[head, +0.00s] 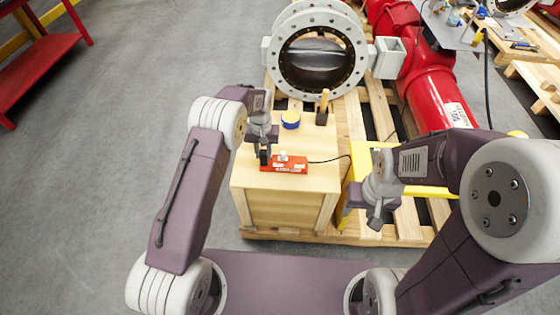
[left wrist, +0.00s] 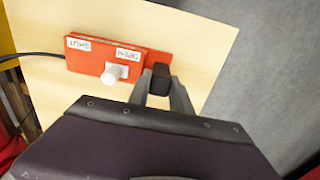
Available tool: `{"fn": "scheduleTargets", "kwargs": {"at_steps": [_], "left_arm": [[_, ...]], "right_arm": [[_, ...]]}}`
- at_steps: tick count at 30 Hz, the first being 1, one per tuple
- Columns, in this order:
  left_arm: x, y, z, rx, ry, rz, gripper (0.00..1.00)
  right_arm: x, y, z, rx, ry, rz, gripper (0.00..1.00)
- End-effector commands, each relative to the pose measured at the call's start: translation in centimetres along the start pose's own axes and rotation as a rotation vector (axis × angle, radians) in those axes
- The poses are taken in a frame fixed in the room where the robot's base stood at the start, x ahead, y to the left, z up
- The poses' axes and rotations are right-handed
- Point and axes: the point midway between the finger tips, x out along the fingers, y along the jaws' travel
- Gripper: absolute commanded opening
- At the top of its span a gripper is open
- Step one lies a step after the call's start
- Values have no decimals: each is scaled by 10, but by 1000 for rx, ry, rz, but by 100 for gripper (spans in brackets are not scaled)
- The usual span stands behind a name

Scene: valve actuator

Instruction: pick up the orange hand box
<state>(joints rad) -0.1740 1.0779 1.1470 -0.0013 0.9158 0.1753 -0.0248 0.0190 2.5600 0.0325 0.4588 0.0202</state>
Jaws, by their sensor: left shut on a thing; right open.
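The orange hand box (head: 291,166) lies flat on top of a wooden crate (head: 246,178). In the left wrist view the box (left wrist: 90,60) shows labels reading SHUT and OPEN and a white knob. A black cable runs from one end of it. My left gripper (head: 264,158) is at the box's left end. In the left wrist view my left gripper (left wrist: 160,82) is shut on that end, with a dark block between its fingers. My right gripper (head: 376,218) is open and empty, to the right of the crate and apart from the box.
A large flanged valve (head: 318,60) and a red cylinder (head: 432,95) sit behind on pallets. Open floor lies at left.

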Motion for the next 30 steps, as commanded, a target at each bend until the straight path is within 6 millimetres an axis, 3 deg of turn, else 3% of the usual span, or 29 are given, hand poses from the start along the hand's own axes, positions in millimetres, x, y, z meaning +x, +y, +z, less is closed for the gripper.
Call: {"fn": "scheduleTargets", "kwargs": {"at_steps": [5,12,19,23,27,30], "left_arm": [[-13,0,-1,0,4,1,0],[-70,0,-1,0,5,2,0],[-99,0,0,0,1,1,0],[-91,0,0,0,-3,1,0],[-51,0,0,0,-6,0,0],[-33,0,0,0,-2,1,0]], "right_arm": [[0,0,0,0,0,0,47],[0,0,0,0,0,0,47],[0,0,0,0,0,0,47],[0,0,0,0,0,0,47],[0,0,0,0,0,0,47],[0,0,0,0,0,0,47]]}}
